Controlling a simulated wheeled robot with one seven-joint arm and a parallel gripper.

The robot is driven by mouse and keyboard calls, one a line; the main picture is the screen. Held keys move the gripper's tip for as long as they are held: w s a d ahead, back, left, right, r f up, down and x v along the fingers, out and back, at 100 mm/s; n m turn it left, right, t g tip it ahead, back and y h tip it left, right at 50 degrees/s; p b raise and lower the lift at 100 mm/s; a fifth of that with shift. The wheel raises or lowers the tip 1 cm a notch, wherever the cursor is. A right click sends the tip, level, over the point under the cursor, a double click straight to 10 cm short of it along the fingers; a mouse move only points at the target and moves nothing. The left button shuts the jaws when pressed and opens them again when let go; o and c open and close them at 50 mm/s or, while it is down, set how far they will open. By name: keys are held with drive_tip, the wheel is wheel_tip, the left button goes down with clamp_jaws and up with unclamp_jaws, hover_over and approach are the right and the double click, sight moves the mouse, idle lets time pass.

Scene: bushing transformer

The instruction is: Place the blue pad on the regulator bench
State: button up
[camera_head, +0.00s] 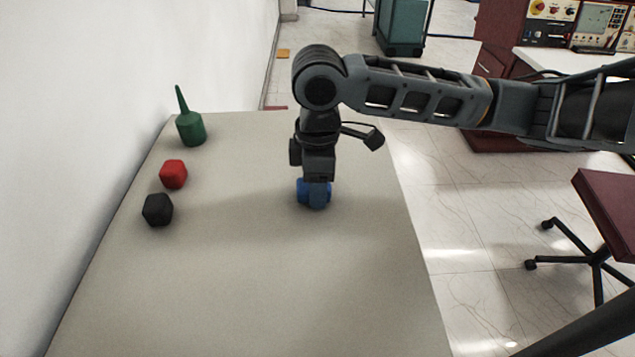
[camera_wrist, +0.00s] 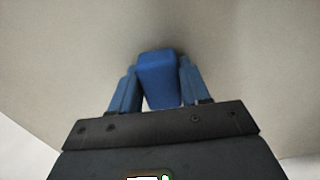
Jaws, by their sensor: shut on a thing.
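The blue pad (camera_wrist: 160,80) is a small blue block between the two fingers of my gripper (camera_wrist: 158,92) in the wrist view. In the head view, my gripper (camera_head: 315,195) points down over the right half of a beige table, with the blue pad (camera_head: 304,192) partly hidden behind the fingers. My gripper is shut on the pad. The pad is at or close to the tabletop; I cannot tell whether it touches. No bench is clearly identified as the regulator bench; the pad is over the beige table (camera_head: 250,290).
On the table's left stand a green bottle with a pointed spout (camera_head: 190,127), a red block (camera_head: 173,174) and a black block (camera_head: 158,210). A white wall (camera_head: 120,70) runs along the left. A dark red chair (camera_head: 608,205) stands right. The table's front is clear.

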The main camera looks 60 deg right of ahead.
drive_tip(key=shift+f, duration=0.25)
drive_tip(key=o, duration=0.9)
drive_tip(key=shift+r, duration=0.1)
drive_tip(key=shift+o, duration=0.2)
wheel_tip(320, 180, up, 12)
drive_tip(key=shift+r, duration=0.2)
